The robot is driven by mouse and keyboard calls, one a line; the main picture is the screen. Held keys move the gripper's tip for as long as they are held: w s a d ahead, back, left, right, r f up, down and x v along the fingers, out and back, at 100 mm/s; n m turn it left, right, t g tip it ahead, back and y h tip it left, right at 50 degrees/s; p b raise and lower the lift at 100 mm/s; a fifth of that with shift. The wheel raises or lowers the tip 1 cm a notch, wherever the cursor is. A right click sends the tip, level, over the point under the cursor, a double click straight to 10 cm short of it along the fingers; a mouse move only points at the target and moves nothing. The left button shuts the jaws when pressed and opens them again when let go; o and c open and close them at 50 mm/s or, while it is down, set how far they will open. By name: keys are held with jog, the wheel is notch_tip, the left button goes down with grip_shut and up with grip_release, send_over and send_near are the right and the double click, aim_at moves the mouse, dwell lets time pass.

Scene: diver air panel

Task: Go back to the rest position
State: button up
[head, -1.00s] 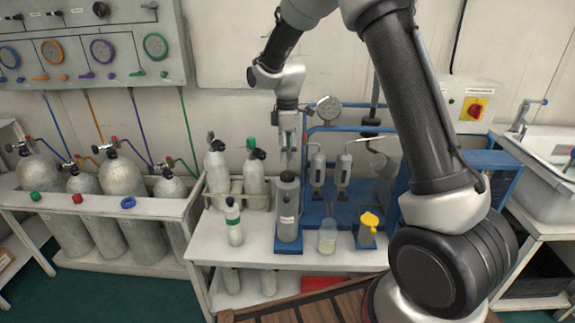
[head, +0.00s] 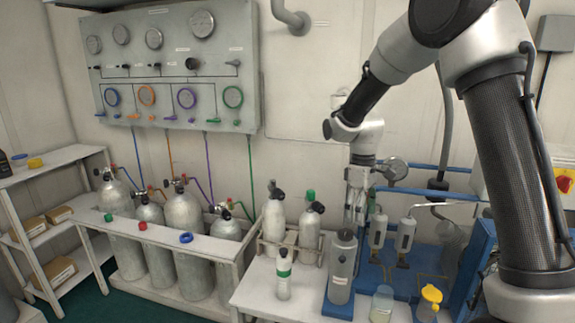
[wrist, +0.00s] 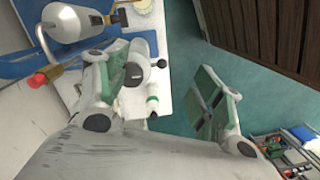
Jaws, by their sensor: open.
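My gripper (head: 356,205) points down at the workbench in the head view, just above or behind a grey cylinder (head: 341,268) in a blue stand; I cannot tell the exact gap. In the wrist view its two green-padded fingers (wrist: 170,85) are spread apart, with nothing held between them. Part of a white bottle with a green band (wrist: 152,103) shows between the fingers. The same small bottle stands at the bench's front left in the head view (head: 284,278).
A wall panel with gauges and coloured rings (head: 165,68) is at the left. Several large cylinders stand in a white rack (head: 232,253). Two white bottles (head: 274,222) stand in a holder. A beaker (head: 382,303) and a yellow-topped container (head: 430,298) are near the bench front.

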jog(key=s+d+r+m+t, duration=0.2)
jog(key=s+d+r+m, duration=0.1)
jog(key=s, duration=0.6)
jog(key=s+d+r+m+t, duration=0.1)
jog(key=s+d+r+m, duration=0.2)
jog(key=s+d+r, duration=0.2)
jog(key=s+d+r+m+t, duration=0.2)
jog(key=s+d+r, duration=0.3)
jog(key=s, duration=0.9)
notch_tip(320, 180, up, 3)
jog(key=shift+r+m+t, duration=0.2)
jog(key=shift+m+t, duration=0.1)
jog(key=shift+m, duration=0.6)
jog(key=shift+c, duration=0.2)
